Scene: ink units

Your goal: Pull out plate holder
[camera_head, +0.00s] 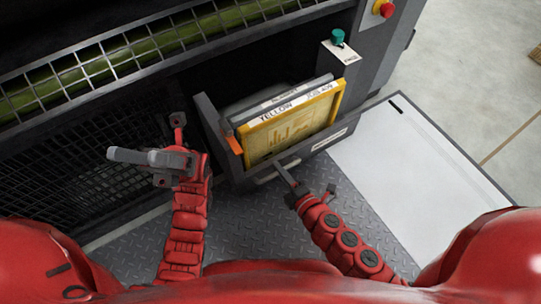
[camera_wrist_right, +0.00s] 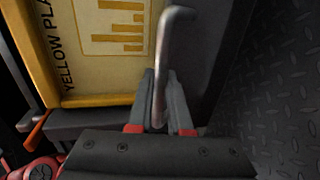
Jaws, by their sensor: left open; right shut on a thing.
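The plate holder (camera_head: 240,172) is a dark grey drawer standing out from the machine front in the head view. A yellow-framed plate (camera_head: 292,128) marked "YELLOW" stands upright in it, with grey plates behind. A metal bar handle (camera_head: 262,179) runs along its front. My right gripper (camera_head: 287,176) is shut on this handle. In the right wrist view the handle (camera_wrist_right: 173,50) passes between the fingers (camera_wrist_right: 160,105), beside the yellow plate (camera_wrist_right: 112,30). My left gripper (camera_head: 150,157) is open and empty, left of the holder, in front of the black mesh.
A black mesh panel (camera_head: 75,165) and a barred green roller (camera_head: 110,62) are on the left. An orange tab (camera_head: 233,145) sits at the holder's left corner. A green knob (camera_head: 338,37) and red button (camera_head: 383,9) are above. A white panel (camera_head: 400,165) lies right over metal flooring.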

